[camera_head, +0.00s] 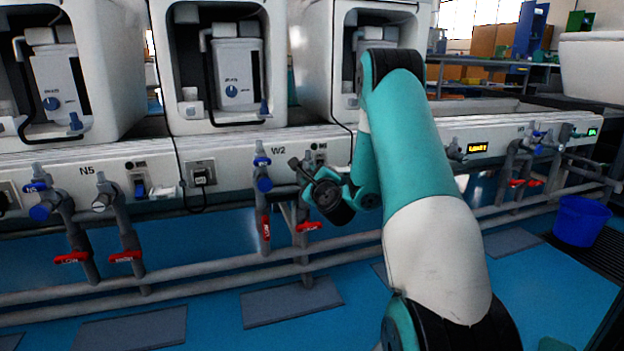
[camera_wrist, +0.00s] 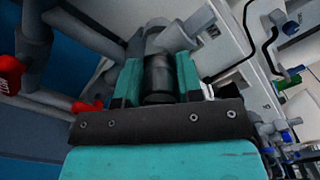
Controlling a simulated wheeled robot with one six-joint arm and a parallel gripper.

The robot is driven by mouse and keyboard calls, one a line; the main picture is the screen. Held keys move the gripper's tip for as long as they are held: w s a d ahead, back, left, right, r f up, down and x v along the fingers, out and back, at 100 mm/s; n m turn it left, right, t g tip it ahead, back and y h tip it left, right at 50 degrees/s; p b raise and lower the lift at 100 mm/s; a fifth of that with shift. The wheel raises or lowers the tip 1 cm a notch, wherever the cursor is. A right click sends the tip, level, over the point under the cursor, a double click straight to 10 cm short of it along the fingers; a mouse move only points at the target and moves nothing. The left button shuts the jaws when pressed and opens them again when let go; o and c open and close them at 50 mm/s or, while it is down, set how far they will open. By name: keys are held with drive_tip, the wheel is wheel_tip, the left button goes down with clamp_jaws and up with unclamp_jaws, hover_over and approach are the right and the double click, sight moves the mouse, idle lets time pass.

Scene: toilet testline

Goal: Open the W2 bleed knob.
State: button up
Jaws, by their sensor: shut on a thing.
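The W2 station stands in the middle of the head view, its label (camera_head: 278,150) on the white panel. My gripper (camera_head: 318,178) is at the right-hand W2 pipe, just right of the pipe with blue knobs (camera_head: 263,172). In the wrist view the teal fingers of my gripper (camera_wrist: 158,82) are on either side of a dark grey cylindrical knob (camera_wrist: 158,76) and shut on it. The knob is the W2 bleed knob as far as its place shows; its label and the fingertip contact are hidden.
Red-handled valves (camera_head: 308,227) hang below the W2 pipes. The N5 pipes (camera_head: 103,200) stand to the left. Long grey pipes (camera_head: 200,278) run low along the front. A blue bucket (camera_head: 581,221) is on the floor at right.

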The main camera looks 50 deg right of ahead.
drive_tip(key=n+b, duration=0.1)
drive_tip(key=n, duration=0.4)
drive_tip(key=shift+n, duration=0.3)
drive_tip(key=shift+f+n+b, duration=0.1)
drive_tip(key=shift+n+b, duration=0.7)
drive_tip(key=shift+n, duration=1.5)
drive_tip(key=o, duration=0.9)
drive_tip(key=shift+a, duration=0.1)
